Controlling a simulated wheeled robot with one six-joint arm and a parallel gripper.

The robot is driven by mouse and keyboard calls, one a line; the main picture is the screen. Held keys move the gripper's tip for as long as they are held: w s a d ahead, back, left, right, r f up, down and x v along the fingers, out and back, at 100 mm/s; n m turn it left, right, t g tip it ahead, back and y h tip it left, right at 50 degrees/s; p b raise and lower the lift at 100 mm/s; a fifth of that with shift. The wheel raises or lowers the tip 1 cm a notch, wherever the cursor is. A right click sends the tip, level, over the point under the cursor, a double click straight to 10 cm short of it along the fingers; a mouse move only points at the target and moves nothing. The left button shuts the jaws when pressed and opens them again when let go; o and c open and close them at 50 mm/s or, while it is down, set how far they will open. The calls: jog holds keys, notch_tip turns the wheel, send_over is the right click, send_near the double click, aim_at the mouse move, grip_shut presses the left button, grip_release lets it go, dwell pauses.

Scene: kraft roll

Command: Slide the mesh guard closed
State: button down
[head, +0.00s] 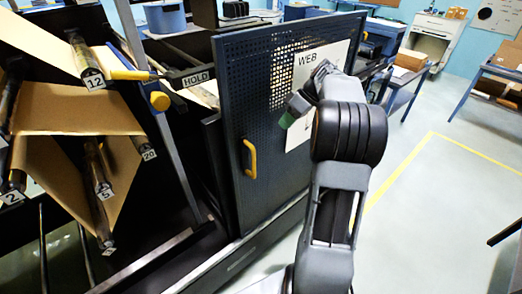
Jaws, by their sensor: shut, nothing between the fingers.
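The mesh guard (234,108) is a dark blue perforated panel in a frame, upright in the middle of the head view. It carries a yellow handle (250,158) low on its left side and a white sheet marked "WEB" (309,62) on its right part. To the left of the guard, rollers and brown paper show uncovered. My gripper (284,121) is shut and empty. It is in front of the guard's right part, to the right of and above the handle. The arm hides part of the sheet and the guard's right side. I cannot tell whether the gripper touches the guard.
Brown paper web (70,107) runs over numbered rollers at the left. A yellow-handled lever (130,75) and a "HOLD" label (195,79) are near the guard's left edge. Blue tables (489,92) stand at the right. The floor (440,220) at the right is largely clear.

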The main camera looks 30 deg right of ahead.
jog(key=p, duration=0.2)
send_over(261, 148)
jog(key=s+d, duration=0.1)
jog(key=s, duration=0.3)
notch_tip(261, 148, down, 7)
jog(key=shift+s+a+f+p, duration=0.1)
jog(key=shift+s+a+p, duration=0.2)
jog(key=shift+a, duration=0.6)
jog(key=shift+s+a+f+p, duration=0.1)
jog(key=shift+s+a, duration=0.3)
jog(key=shift+a, duration=0.45)
